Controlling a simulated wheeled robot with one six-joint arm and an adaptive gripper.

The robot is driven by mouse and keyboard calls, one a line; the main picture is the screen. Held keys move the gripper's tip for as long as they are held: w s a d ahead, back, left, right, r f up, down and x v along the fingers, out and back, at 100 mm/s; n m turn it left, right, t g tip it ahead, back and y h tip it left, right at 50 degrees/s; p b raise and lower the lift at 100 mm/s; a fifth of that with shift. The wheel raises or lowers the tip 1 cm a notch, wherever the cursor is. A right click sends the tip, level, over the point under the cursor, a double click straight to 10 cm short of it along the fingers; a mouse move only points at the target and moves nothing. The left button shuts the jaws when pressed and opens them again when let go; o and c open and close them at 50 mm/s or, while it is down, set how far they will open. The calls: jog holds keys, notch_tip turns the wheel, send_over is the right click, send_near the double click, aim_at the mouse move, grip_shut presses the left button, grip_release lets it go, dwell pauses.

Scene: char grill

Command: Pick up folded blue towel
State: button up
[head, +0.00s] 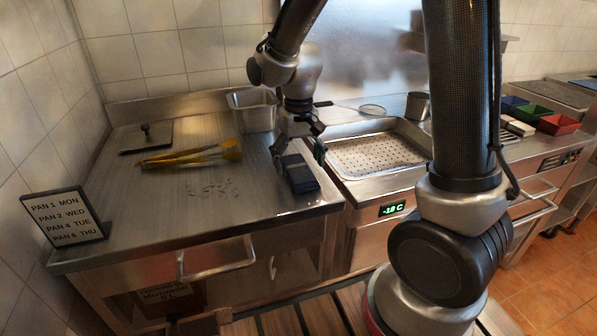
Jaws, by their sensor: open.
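The folded blue towel (300,178) looks like a small dark navy block. It lies on the steel counter (245,195), near its right end beside the perforated tray. My gripper (299,153) points down over the towel, with one finger at its left and one at its right. The gripper is open. The far part of the towel is partly hidden by the gripper. I cannot tell whether the fingers touch it.
Yellow-handled tongs (192,157), a flat press (147,138) and a steel pan (254,111) stand on the counter. A perforated tray (375,155) is at the right. A pan sign (63,216) stands at the left edge. The front middle counter is clear, except for small wet-looking spots.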

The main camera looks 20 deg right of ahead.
aim_at(299, 167)
jog(key=shift+f, duration=0.55)
jog(key=shift+c, duration=0.2)
jog(key=c, duration=1.1)
notch_tip(299, 167, up, 10)
jog(key=shift+r, duration=0.1)
